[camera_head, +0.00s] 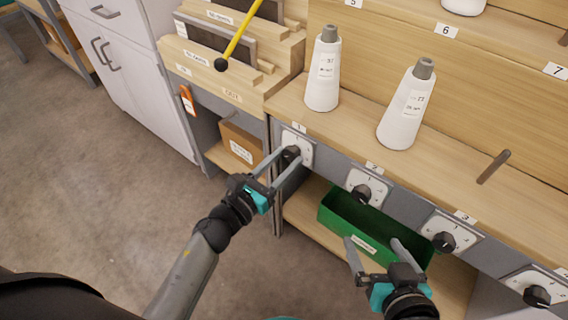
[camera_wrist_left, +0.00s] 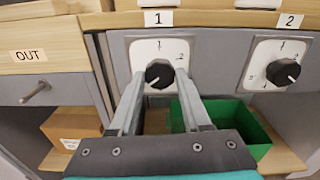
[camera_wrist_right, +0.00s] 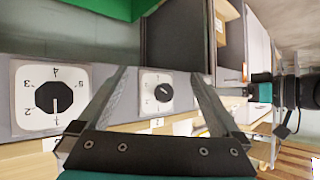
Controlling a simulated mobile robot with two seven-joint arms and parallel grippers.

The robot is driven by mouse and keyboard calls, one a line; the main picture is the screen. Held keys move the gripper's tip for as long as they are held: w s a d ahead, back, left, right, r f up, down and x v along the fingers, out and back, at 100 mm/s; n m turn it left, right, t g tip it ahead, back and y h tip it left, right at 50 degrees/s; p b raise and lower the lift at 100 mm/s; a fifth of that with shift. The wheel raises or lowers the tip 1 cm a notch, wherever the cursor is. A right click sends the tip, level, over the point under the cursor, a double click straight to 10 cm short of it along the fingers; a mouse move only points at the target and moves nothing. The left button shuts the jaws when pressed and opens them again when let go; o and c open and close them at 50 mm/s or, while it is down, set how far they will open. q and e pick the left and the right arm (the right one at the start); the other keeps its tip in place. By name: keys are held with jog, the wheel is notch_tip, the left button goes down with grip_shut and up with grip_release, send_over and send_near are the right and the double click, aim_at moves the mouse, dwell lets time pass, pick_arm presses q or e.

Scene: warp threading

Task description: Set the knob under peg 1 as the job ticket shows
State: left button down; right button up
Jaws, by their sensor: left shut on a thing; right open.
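The knob under peg 1 (camera_head: 291,153) is black on a white square dial plate below the label 1. In the left wrist view the same knob (camera_wrist_left: 159,74) sits between my fingertips, with 1 at the top of its dial and 2 to the right. Its pointer looks turned to the lower left, but is hard to read. My left gripper (camera_head: 283,160) is shut on this knob. My right gripper (camera_head: 374,244) is open and empty, in front of the green bin. I cannot make out a readable job ticket.
Other knobs (camera_head: 367,193) line the panel to the right. White cones (camera_head: 324,70) stand on the shelf above. A green bin (camera_head: 345,222) sits below. An orange tool (camera_head: 188,100) hangs at the left, near a yellow stick (camera_head: 241,36). The left floor is clear.

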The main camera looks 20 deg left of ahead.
pick_arm(q)
jog(key=shift+m+b, duration=0.45)
jog(key=shift+m, duration=0.35)
pick_arm(e)
jog(key=shift+w+a+r+t+y, duration=0.1)
jog(key=shift+a+r+t+y, duration=0.15)
jog(key=shift+a+t, duration=0.2)
jog(key=shift+w+a+r+t+y, duration=0.1)
jog(key=shift+a+r+t+y, duration=0.1)
jog(key=shift+a+t, duration=0.2)
pick_arm(q)
jog(key=shift+c, duration=1.8)
grip_release()
jog(key=p+v, duration=0.1)
jog(key=v, duration=1.4)
pick_arm(e)
jog(key=shift+s+d+f+g+h, duration=0.15)
jog(key=shift+d+f+g+h, duration=0.15)
jog(key=shift+d+g, duration=0.3)
jog(key=shift+s+d+f+g+h, duration=0.2)
jog(key=shift+d+g+h, duration=0.15)
jog(key=shift+d+g, duration=0.25)
